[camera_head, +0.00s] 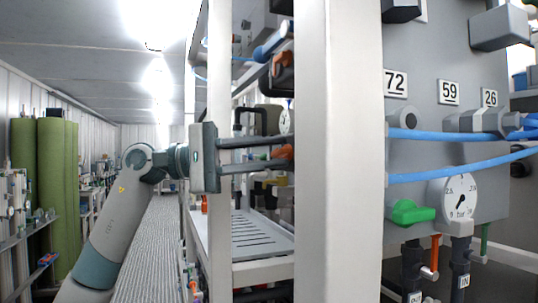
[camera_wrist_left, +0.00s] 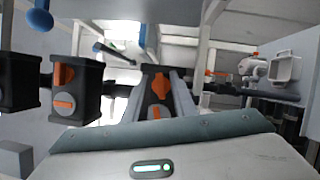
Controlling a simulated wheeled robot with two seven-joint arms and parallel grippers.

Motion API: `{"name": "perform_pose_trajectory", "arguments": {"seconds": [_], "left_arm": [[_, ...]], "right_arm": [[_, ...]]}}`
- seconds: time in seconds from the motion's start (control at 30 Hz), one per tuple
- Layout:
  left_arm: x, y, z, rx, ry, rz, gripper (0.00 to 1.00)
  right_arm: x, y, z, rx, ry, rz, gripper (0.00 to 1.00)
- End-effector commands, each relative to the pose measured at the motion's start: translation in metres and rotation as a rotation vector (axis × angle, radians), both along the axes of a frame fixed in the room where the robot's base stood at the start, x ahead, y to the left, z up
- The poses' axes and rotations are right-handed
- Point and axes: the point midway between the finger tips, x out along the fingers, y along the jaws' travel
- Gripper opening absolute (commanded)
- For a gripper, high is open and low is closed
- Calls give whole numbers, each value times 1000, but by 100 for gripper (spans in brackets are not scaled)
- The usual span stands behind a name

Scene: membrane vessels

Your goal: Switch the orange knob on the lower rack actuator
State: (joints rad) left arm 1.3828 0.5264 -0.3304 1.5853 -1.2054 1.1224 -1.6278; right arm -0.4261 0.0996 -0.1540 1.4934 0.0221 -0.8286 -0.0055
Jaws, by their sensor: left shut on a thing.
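My left gripper (camera_head: 284,153) reaches in from the left, past the white rack post, with its two fingers pointing right. It is shut on an orange knob (camera_head: 281,153) on the lower rack. In the left wrist view the fingers stand on both sides of the orange knob (camera_wrist_left: 158,84), on a dark actuator box. The fingers partly hide that box. Another dark actuator (camera_wrist_left: 76,95) with an orange knob (camera_wrist_left: 63,75) stands to its left. In the head view an orange and black actuator (camera_head: 283,68) is higher on the rack. My right gripper is not in view.
A white rack post (camera_head: 325,150) stands close in front and hides part of the rack. To the right is a grey panel (camera_head: 440,60) with number plates, blue hoses, a gauge (camera_head: 460,197) and a green handle (camera_head: 411,212). A perforated shelf (camera_head: 255,238) lies below my gripper.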

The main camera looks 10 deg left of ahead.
Motion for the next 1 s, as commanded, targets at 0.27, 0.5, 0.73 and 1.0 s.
{"name": "perform_pose_trajectory", "arguments": {"seconds": [0.27,0.5,0.73,1.0], "left_arm": [[0,0,1,103,-152,1,2],[0,0,0,144,-212,2,2],[0,0,-1,150,-222,2,2],[0,0,-1,150,-221,2,28]], "right_arm": [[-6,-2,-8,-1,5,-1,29],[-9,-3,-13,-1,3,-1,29],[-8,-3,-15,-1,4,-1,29],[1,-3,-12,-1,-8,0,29]]}}
